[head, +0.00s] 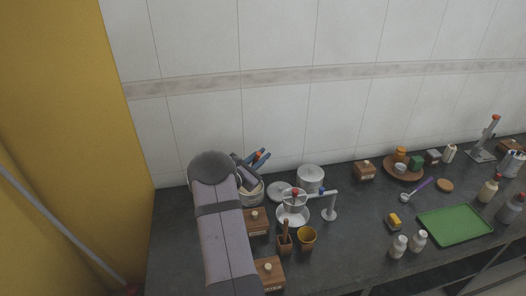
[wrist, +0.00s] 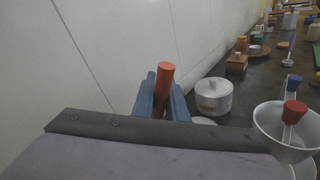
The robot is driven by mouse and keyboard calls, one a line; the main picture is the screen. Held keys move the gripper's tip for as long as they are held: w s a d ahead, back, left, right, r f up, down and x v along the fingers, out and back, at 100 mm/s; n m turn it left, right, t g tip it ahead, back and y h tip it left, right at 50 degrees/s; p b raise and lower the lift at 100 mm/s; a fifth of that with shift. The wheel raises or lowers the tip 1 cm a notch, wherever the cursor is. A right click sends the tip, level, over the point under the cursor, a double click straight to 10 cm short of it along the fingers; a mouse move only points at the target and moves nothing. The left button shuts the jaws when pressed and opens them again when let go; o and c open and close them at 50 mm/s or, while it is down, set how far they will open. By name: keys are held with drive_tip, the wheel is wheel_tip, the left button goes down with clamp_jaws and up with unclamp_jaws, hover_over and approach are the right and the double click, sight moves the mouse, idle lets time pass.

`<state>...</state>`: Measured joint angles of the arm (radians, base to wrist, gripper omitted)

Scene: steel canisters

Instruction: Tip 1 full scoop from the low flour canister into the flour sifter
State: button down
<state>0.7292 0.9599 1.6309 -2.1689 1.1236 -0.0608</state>
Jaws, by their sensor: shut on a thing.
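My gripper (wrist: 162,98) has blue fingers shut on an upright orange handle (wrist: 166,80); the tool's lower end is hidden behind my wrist. In the head view my gripper (head: 257,160) is above a pale crock (head: 255,195) of utensils, partly covered by my arm. A pale bowl-like vessel (head: 292,217) with a red knob, perhaps the sifter, stands in front.
A stand (head: 330,212) rises right of the bowl. Wooden boxes (head: 256,222), a small wooden holder (head: 285,243) and a yellow-lined cup (head: 307,237) crowd the front. A green tray (head: 455,225) and bottles (head: 399,246) are farther right. The tiled wall is close behind.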

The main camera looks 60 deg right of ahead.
wheel_tip(320, 180, down, 8)
drive_tip(key=n+b, duration=0.1)
drive_tip(key=b, duration=0.5)
drive_tip(key=shift+w+b, duration=0.3)
drive_tip(key=shift+b, duration=0.1)
drive_tip(key=shift+r, duration=0.1)
idle(1.2)
wheel_tip(320, 180, up, 9)
drive_tip(key=s+m+b, duration=0.2)
drive_tip(key=m+b, duration=0.1)
drive_tip(key=shift+a+h+b, duration=0.2)
drive_tip(key=shift+h+b, duration=0.1)
drive_tip(key=shift+b, duration=0.05)
idle(0.9)
idle(0.5)
idle(0.6)
